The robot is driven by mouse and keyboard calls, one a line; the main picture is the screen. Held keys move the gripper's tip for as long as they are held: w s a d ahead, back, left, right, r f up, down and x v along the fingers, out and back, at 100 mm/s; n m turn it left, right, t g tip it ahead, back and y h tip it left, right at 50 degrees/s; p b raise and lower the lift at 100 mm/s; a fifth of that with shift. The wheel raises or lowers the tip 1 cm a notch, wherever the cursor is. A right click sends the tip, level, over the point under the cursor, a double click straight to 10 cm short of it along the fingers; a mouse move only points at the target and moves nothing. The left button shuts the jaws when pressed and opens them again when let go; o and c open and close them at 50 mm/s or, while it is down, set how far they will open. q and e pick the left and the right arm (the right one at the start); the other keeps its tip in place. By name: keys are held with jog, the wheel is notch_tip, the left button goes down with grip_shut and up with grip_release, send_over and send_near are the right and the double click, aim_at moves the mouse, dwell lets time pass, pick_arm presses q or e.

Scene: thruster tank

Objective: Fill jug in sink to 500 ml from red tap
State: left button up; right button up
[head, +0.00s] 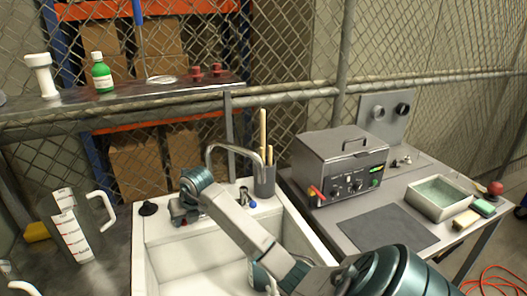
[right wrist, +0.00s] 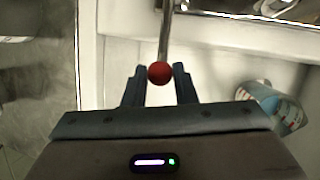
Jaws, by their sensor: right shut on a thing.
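My right gripper (head: 178,219) reaches over the left rear rim of the white sink (head: 152,232). In the right wrist view its two fingers (right wrist: 159,86) are shut on the round red tap knob (right wrist: 159,71), which sits at the end of a metal stem. In the head view the gripper mostly hides this knob. A blue tap (head: 247,196) and the curved metal spout (head: 236,149) stand at the back of the sink. My left gripper is out of view.
A holder with wooden rods (head: 265,181) is behind the sink. A metal bath unit (head: 338,160) and a tray of liquid (head: 439,199) stand right.

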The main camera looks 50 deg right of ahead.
jog(key=shift+w+a+r, duration=0.15)
jog(key=shift+w+a, duration=0.15)
jog(key=shift+w, duration=0.05)
jog(key=shift+o, duration=0.2)
jog(key=shift+w+a, duration=1.1)
jog(key=s+d, duration=0.2)
jog(key=shift+s+d, duration=0.15)
jog(key=shift+d, duration=0.15)
jog(key=shift+c, duration=0.3)
jog(key=shift+s+d, duration=0.2)
jog(key=shift+d, duration=0.2)
